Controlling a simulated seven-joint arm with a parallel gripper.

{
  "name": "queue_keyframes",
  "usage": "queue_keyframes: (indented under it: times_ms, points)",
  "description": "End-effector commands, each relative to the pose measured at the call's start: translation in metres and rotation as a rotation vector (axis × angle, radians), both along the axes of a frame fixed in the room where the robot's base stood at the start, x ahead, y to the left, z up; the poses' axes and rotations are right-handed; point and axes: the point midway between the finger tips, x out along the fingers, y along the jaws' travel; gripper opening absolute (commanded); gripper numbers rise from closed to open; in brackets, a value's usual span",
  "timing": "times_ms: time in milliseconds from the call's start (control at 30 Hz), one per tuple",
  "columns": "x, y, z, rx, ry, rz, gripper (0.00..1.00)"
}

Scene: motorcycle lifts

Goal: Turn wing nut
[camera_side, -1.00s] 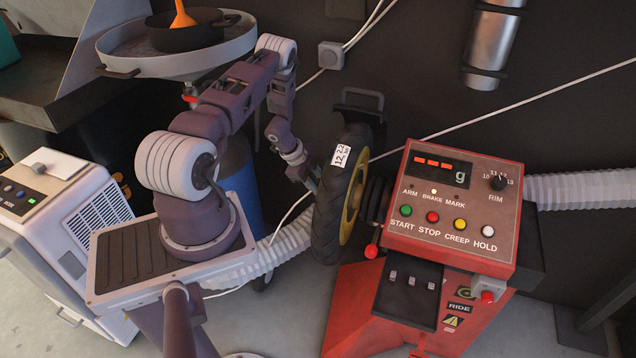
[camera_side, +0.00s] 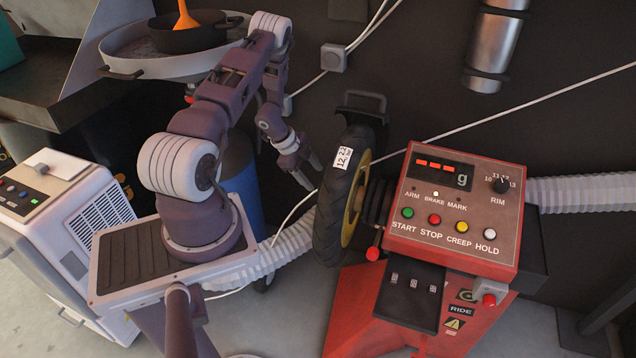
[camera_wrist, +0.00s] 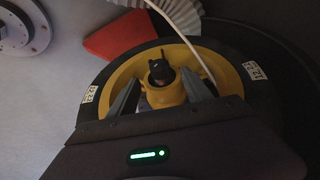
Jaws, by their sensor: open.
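The wheel (camera_side: 335,205), a black tyre on a yellow rim, stands upright on the red machine's shaft. The wrist view looks at its yellow rim (camera_wrist: 118,78) and hub. A small black part (camera_wrist: 160,70), with a yellow piece (camera_wrist: 165,95) below it, sits at the hub. The wing nut seems to be here, but I cannot tell which part it is. My gripper (camera_side: 308,166) is left of the tyre in the side view, empty. In the wrist view my gripper (camera_wrist: 160,80) has one finger on each side of the hub parts, apart from them as far as I see.
The red machine (camera_side: 455,200) with buttons and display stands right of the wheel. A white cable (camera_wrist: 185,40) crosses the wrist view near the hub. A round tray (camera_side: 150,60) with a black pan is at upper left. A blue cylinder (camera_side: 240,185) stands behind my arm.

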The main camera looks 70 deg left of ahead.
Motion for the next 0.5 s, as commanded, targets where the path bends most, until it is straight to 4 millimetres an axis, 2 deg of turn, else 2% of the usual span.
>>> queue_keyframes:
  times_ms: [167,500]
  points:
    - [-0.0069,0.001,0.0132,-0.001,-0.001,0.001,0.58]
    - [-0.0081,-0.0022,0.0093,-0.006,0.01,-0.003,0.58]
